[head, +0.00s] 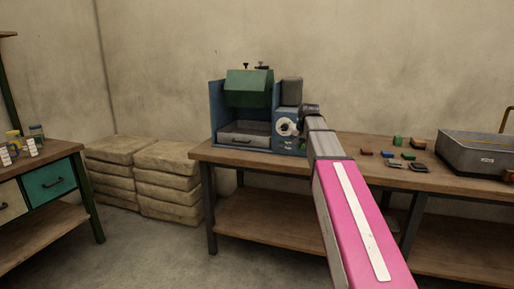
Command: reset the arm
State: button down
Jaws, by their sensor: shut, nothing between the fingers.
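My arm reaches from the bottom right up toward the bench, with a pink link, a grey section and a dark joint at its far end. The fingers of my gripper cannot be made out; they are hidden behind the arm or out of view. The far end of the arm overlaps the right edge of a blue machine in the picture. I cannot tell whether it touches it.
The blue machine (216,112) with a raised green hood (249,88) stands on a wooden bench (350,146). Small coloured blocks (398,141) and a grey basin (470,152) are to the right. Stacked sacks (165,178) and a drawer table (50,160) are left. Floor between is clear.

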jog(key=s+f+n+g, duration=0.1)
jog(key=s+f+g, duration=0.1)
jog(key=s+f, duration=1.1)
jog(key=s+f+n+g+h, duration=0.1)
jog(key=s+f+n, duration=0.1)
jog(key=s+f, duration=1.2)
notch_tip(320, 180, down, 9)
jog(key=shift+s+r+g, duration=0.2)
jog(key=shift+s+g, duration=0.05)
jog(key=shift+g, duration=0.15)
jog(key=c, duration=1.8)
grip_release()
